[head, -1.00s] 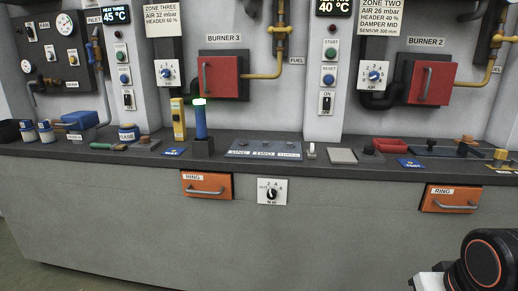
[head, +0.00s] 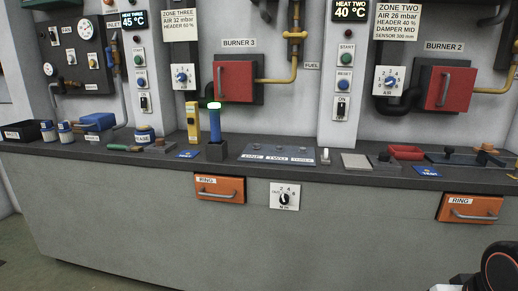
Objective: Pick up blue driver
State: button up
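A blue upright tool (head: 215,124), which looks like the blue driver, stands in a small black holder (head: 215,152) on the dark counter (head: 330,166), left of the picture's middle. Its top end is pale with a bright green glow. Its lower end is hidden inside the holder. Only a black, red-ringed part of my arm shows at the lower right edge, well apart from the tool. My gripper is not in view.
A yellow upright device (head: 192,121) stands close to the left of the blue tool. A labelled grey plate (head: 278,154) lies to its right. Orange drawers (head: 219,189) with handles front the counter. A red burner door (head: 234,82) is behind.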

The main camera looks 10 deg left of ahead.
aim_at(216, 138)
jog(key=i+l, duration=0.15)
jog(key=i, duration=0.2)
jog(key=i+u, duration=0.15)
jog(key=u, duration=0.3)
jog(key=i+l+u, duration=0.15)
jog(key=u, duration=0.3)
